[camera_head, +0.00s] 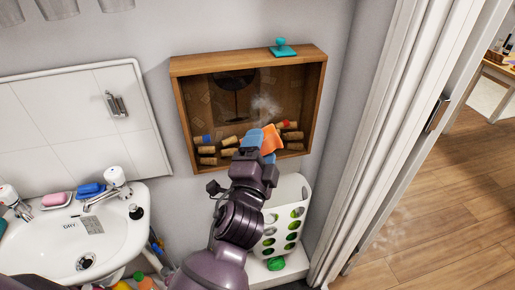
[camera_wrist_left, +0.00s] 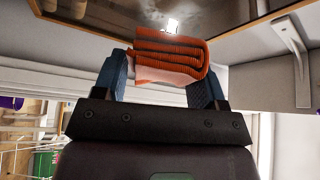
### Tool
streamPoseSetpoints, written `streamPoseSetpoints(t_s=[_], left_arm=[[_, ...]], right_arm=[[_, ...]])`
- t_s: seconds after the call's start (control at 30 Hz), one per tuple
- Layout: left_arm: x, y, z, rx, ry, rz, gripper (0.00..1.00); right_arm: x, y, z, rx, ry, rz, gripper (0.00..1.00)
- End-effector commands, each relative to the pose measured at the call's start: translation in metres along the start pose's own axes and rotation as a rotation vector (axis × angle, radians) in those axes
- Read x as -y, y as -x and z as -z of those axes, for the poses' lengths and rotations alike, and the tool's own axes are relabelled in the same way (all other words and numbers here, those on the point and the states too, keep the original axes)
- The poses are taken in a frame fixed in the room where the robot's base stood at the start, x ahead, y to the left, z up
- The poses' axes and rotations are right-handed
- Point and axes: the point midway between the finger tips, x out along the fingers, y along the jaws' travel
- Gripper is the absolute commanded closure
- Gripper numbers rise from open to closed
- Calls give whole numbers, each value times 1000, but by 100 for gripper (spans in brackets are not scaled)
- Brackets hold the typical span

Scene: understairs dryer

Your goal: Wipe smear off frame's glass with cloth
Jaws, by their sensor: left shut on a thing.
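The wooden frame (camera_head: 177,110) hangs on the wall in the head view, with a glass front and several corks behind it. A whitish smear (camera_head: 265,104) shows on the glass right of the middle. My left gripper (camera_head: 262,145) is shut on a folded orange cloth (camera_head: 272,139) in front of the frame's lower part, below the smear. In the left wrist view the cloth (camera_wrist_left: 170,55) is clamped between the blue fingers, close to the glass (camera_wrist_left: 235,45). I cannot tell whether it touches the glass. My right gripper is not in view.
A teal stamp-like object (camera_head: 282,48) stands on the frame's top edge. A sink (camera_head: 95,235) with taps and soaps is at the left. A white holed holder (camera_head: 285,220) is below the frame. A door frame (camera_head: 385,130) rises at the right.

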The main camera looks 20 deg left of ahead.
Motion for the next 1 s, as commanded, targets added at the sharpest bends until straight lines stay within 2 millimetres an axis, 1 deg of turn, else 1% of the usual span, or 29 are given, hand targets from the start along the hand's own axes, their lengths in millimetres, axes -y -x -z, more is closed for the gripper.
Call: streamPoseSetpoints(t_s=[0.03,0.27,0.57,0.8,1.0], left_arm=[[-4,0,0,3,-1,-3,73],[-4,-3,-1,9,-7,-2,73],[-3,-25,-13,8,-9,-1,73],[-4,-42,-24,7,-7,-2,73],[-4,-50,-29,8,-6,-3,73]], right_arm=[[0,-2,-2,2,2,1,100],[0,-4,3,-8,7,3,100],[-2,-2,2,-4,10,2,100],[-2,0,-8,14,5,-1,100],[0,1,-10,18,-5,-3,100]])
